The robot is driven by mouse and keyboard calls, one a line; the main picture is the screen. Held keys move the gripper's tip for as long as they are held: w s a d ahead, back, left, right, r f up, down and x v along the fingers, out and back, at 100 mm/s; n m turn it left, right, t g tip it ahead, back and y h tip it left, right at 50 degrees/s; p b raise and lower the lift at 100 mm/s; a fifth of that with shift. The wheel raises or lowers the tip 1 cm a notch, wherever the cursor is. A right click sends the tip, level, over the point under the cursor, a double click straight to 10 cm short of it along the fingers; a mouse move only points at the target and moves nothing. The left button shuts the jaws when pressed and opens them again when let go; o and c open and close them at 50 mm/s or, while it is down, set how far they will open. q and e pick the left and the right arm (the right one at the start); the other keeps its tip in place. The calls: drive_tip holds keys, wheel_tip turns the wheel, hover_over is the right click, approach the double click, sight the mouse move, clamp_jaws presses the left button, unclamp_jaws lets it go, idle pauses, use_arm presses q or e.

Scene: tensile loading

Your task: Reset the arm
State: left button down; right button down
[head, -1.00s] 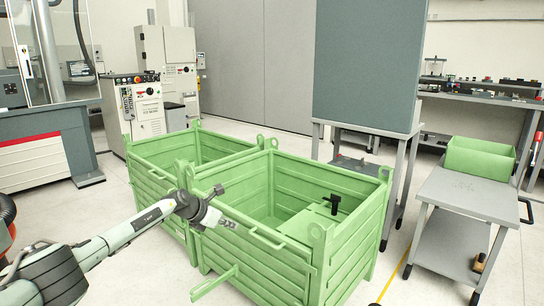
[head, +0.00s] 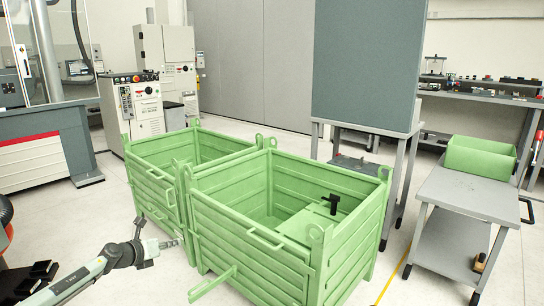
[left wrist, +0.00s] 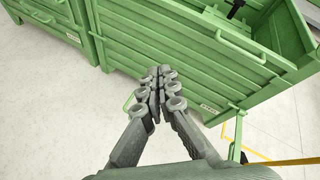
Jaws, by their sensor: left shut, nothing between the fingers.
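My left gripper (head: 172,241) is low in front of the green crates in the head view, at the end of the arm that comes in from the bottom left. In the left wrist view its fingers (left wrist: 160,88) are together with nothing between them. They appear in front of the wall of the near crate (left wrist: 180,45). My right gripper is not in view.
Two green metal crates stand side by side, the right one (head: 240,225) and the left one (head: 150,185). A small black part (head: 333,203) is in the right crate. A grey trolley (head: 468,192) holds a green bin (head: 480,158).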

use_arm(q)
drive_tip(key=s+a+f+n+y, duration=0.45)
drive_tip(key=s+f+n, duration=0.25)
drive_tip(key=s+n, duration=0.45)
drive_tip(key=s+a+f+n+y, duration=0.4)
drive_tip(key=s+a+f+n, duration=0.25)
drive_tip(key=s+n, duration=0.5)
drive_tip(key=s+a+f+n+g+y, duration=0.1)
drive_tip(key=s+a+f+n+g, duration=0.2)
drive_tip(key=s, duration=0.9)
drive_tip(key=s+a+f+n+g, duration=0.1)
drive_tip(key=s+f+n+g, duration=0.3)
drive_tip(key=s, duration=0.8)
drive_tip(key=s+d+f+n+g+h, duration=0.1)
drive_tip(key=d+f+n+h, duration=0.1)
drive_tip(key=d, duration=0.7)
drive_tip(key=s+d+f+n+h, duration=0.1)
drive_tip(key=s+d+f, duration=0.1)
drive_tip(key=d, duration=0.8)
drive_tip(key=shift+s+d+f+n+g+h, duration=0.15)
drive_tip(key=shift+s+f+n+g+h, duration=0.1)
drive_tip(key=shift+f+n+g+h, duration=0.25)
